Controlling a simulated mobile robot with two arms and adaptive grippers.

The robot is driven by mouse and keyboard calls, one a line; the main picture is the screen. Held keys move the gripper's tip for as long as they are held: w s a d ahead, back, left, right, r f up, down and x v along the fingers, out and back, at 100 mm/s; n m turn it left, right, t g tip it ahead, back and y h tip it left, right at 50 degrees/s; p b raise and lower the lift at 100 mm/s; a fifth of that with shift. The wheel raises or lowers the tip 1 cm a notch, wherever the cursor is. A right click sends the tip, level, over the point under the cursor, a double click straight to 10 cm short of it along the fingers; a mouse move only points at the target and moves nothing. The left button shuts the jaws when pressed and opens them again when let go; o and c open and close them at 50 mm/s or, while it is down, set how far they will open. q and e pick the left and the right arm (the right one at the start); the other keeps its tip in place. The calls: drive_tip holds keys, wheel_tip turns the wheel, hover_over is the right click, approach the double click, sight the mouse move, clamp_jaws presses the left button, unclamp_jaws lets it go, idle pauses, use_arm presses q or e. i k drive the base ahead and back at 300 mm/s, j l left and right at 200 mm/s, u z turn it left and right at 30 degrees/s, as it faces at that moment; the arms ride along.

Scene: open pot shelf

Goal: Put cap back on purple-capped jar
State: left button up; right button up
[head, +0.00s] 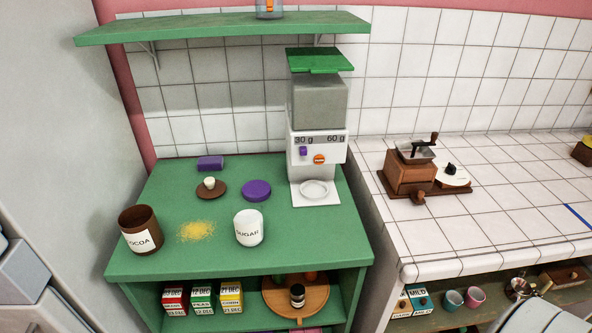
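A round purple cap (256,190) lies flat on the green counter. The white jar labelled SUGAR (248,230) stands upright just in front of it; no cap shows on it. The brown jar labelled COCOA (141,229) stands upright at the counter's left front, its top looking open. A brown lid with a pale knob (211,187) lies behind, left of the purple cap. No gripper fingers show. Only grey parts of my arms show at the left edge and bottom right corner.
Yellow powder (197,231) is spilled between the jars. A purple block (210,163) lies at the back. A white dispenser (317,150) stands at the back right. A shelf below holds small boxes and a round wooden tray (268,299). A wooden grinder (411,170) stands on the tiled counter.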

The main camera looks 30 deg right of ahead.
sight(247, 212)
drive_tip(key=i+j+z, duration=0.5)
drive_tip(key=j, duration=0.2)
drive_tip(key=i+j+z, duration=0.1)
drive_tip(key=j+z, duration=0.2)
